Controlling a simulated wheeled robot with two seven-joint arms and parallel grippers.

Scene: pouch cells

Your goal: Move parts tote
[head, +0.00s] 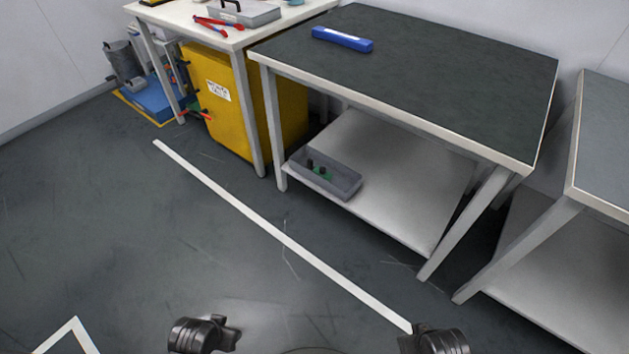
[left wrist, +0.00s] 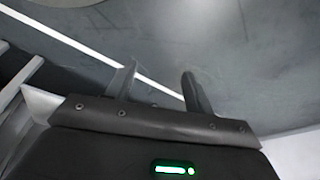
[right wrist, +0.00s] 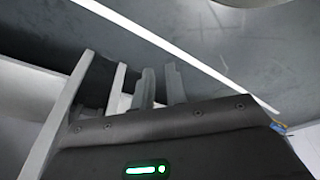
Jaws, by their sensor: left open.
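The parts tote (head: 346,187) is a small grey open bin. It stands on the left end of the lower shelf (head: 400,190) of the dark-topped bench, with a few black and green parts inside. My left gripper (left wrist: 160,88) is open and empty in the left wrist view, its two fingers well apart over bare floor. My right gripper (right wrist: 160,86) shows in the right wrist view with its fingers close together and nothing visible between them. Whether it is fully shut is unclear. Neither gripper's fingers can be made out in the head view, and both are away from the tote.
The dark bench top (head: 450,65) holds a blue case (head: 342,39) and is otherwise clear. A yellow bin (head: 215,100) stands under the table to its left. Another bench (head: 605,150) stands close on the right. The floor in front, with a white line (head: 285,240), is free.

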